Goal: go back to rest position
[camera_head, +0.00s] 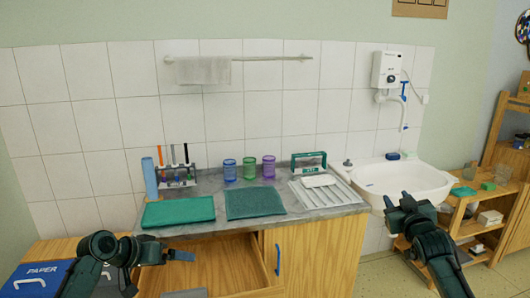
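My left gripper (180,255) is at the lower left, in front of the counter and over the pulled-out wooden drawer. Its fingers are seen side-on as one bluish piece, so I cannot tell whether it is open or shut. My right gripper (397,198) is raised in front of the white sink (425,180). Its two fingertips look apart, with nothing seen between them. Both arms are bent and reach in from the lower corners of the view.
The drawer (225,262) stands open under the grey counter (305,216). The counter holds teal mats (255,202), coloured cups (249,167), a brush rack (177,182) and a white tray (328,193).

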